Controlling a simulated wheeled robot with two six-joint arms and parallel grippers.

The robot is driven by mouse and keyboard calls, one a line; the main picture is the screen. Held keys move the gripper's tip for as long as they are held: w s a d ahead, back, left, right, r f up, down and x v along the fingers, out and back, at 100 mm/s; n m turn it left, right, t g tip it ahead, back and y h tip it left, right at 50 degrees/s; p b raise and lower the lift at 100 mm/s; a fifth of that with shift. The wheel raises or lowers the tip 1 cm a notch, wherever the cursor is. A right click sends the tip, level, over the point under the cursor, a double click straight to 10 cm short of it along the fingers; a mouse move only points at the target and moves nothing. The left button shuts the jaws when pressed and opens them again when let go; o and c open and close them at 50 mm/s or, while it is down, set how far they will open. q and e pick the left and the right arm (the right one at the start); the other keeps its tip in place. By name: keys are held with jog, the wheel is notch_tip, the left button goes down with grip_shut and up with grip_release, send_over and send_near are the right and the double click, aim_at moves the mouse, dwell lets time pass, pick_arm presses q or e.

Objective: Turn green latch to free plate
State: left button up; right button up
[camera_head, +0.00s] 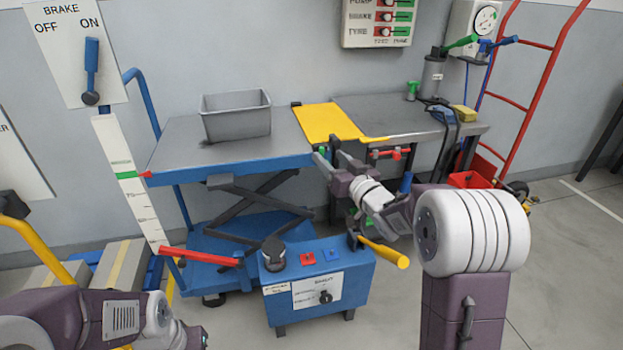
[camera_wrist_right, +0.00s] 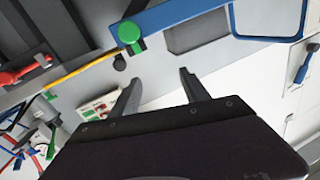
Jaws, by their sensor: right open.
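The yellow plate (camera_head: 330,121) lies across the gap between the blue-edged lift table (camera_head: 178,140) and the grey bench (camera_head: 375,108). The green latch (camera_head: 322,152) shows as a small patch at the lift table's right corner, partly hidden by my right gripper (camera_head: 325,150). In the right wrist view the latch (camera_wrist_right: 129,32) is a round green knob on the end of the blue edge, beside the plate's thin yellow edge (camera_wrist_right: 85,72). My right gripper (camera_wrist_right: 160,76) is open and empty, its fingers apart from the latch. My left arm enters at lower left; its gripper is out of frame.
A grey bin (camera_head: 236,118) stands on the lift table. A blue control box (camera_head: 318,285) with a red lever (camera_head: 200,256) and a yellow handle (camera_head: 384,252) stands in front. A red clamp handle (camera_head: 392,153) is under the bench edge. A red hand truck (camera_head: 530,90) leans at right.

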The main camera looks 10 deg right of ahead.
notch_tip(320, 180, down, 8)
jog(key=d+h+b, duration=0.1)
jog(key=d+b, duration=0.2)
jog(key=b, duration=0.2)
jog(key=shift+m, duration=0.3)
jog(key=x, duration=0.3)
jog(key=b+x, duration=0.1)
jog(key=x, duration=0.5)
jog(key=shift+a+r, duration=0.15)
jog(key=shift+a, duration=0.15)
pick_arm(q)
notch_tip(320, 180, down, 8)
pick_arm(e)
grip_shut()
